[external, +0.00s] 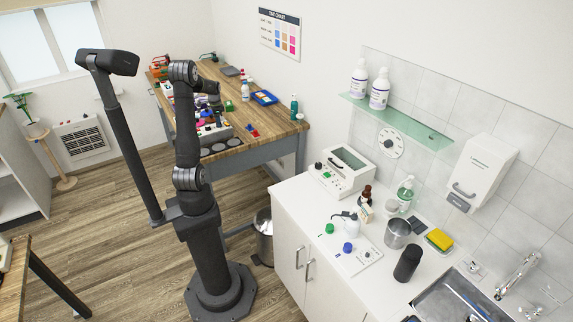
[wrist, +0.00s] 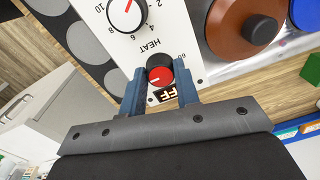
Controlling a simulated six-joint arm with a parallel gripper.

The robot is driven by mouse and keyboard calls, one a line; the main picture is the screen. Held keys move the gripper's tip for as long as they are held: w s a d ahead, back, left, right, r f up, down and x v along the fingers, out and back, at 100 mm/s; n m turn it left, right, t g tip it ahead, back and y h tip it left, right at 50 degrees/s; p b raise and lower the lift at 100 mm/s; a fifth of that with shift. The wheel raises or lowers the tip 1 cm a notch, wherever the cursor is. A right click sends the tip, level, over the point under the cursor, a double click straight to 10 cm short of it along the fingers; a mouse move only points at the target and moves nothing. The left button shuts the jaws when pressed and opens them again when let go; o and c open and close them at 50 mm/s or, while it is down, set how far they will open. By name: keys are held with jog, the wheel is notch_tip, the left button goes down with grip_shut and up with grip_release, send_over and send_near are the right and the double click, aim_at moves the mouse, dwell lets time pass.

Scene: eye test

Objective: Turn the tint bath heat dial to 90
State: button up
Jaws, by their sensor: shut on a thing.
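The heat dial (wrist: 155,82), a red knob with a black part and a short white mark, sits on the tint bath's white panel (wrist: 165,28) in the wrist view. "HEAT", a "60" and a partly covered "OFF" label are around it. My gripper (wrist: 160,73) is shut on this dial, one blue-grey finger on each side. The fingers hide part of the scale, and I cannot tell the exact setting. In the external view, my arm reaches over the tint bath (external: 216,136) on the wooden workbench; the dial is too small to see there.
A second dial (wrist: 127,14), numbered up to 10, is near the heat dial. A brown lid with a black knob (wrist: 262,29) is close on the right, with a blue lid (wrist: 306,13) beyond. Bottles and a blue tray (external: 264,98) stand on the workbench.

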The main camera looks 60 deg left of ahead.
jog(key=o, duration=1)
jog(key=shift+r, duration=0.1)
jog(key=r, duration=1.7)
jog(key=shift+d+r, duration=0.15)
jog(key=shift+d, duration=0.15)
jog(key=f, duration=1.7)
jog(key=shift+a+f, duration=0.3)
